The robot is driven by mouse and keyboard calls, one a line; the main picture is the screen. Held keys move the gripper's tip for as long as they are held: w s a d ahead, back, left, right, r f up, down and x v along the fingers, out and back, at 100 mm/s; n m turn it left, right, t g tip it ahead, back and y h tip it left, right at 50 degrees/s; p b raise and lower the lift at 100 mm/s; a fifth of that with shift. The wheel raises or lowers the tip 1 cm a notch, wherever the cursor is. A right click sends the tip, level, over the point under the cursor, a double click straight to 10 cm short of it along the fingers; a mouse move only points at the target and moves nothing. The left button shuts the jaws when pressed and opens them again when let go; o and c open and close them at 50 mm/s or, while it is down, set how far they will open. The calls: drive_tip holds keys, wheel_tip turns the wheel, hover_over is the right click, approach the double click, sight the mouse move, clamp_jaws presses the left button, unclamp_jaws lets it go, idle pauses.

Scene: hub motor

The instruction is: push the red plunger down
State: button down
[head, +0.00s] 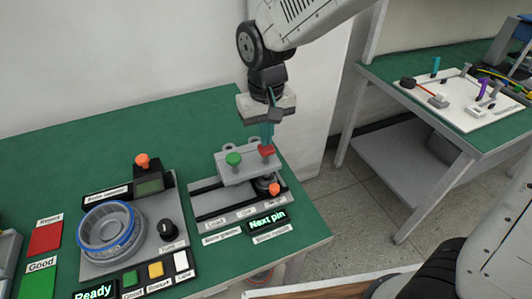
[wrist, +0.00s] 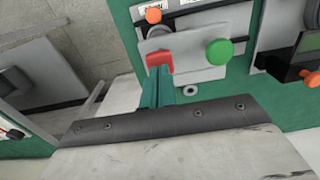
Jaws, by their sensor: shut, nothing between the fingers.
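The red plunger (head: 266,151) stands on the right part of a grey block on the press fixture (head: 213,205), beside a green knob (head: 233,159). My gripper (head: 267,147) is shut and empty, with its teal fingers pointing down at the red plunger. In the wrist view the fingertips (wrist: 158,72) overlap the lower edge of the red plunger (wrist: 159,60). I cannot tell for sure whether they touch it. The green knob (wrist: 219,52) shows to its right there.
An orange knob (head: 274,189) sits in front of the plunger, by a lit "Next pin" sign (head: 267,220). A motor hub with a blue ring (head: 110,232) stands on the left station. The table's right edge is close. A second bench (head: 440,75) stands at the back right.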

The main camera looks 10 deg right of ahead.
drive_tip(key=shift+f, duration=1.1)
drive_tip(key=shift+r, duration=4.05)
drive_tip(key=shift+s, duration=0.1)
drive_tip(key=s+d+r+m, duration=0.1)
drive_tip(key=s+d+r, duration=0.1)
drive_tip(key=s+d, duration=0.7)
drive_tip(key=s+d+r+m+t, duration=0.1)
drive_tip(key=s+d+r+m, duration=0.1)
drive_tip(key=s+d, duration=0.8)
drive_tip(key=shift+s+d+r, duration=0.15)
drive_tip(key=shift+d+r, duration=0.15)
drive_tip(key=shift+d, duration=0.6)
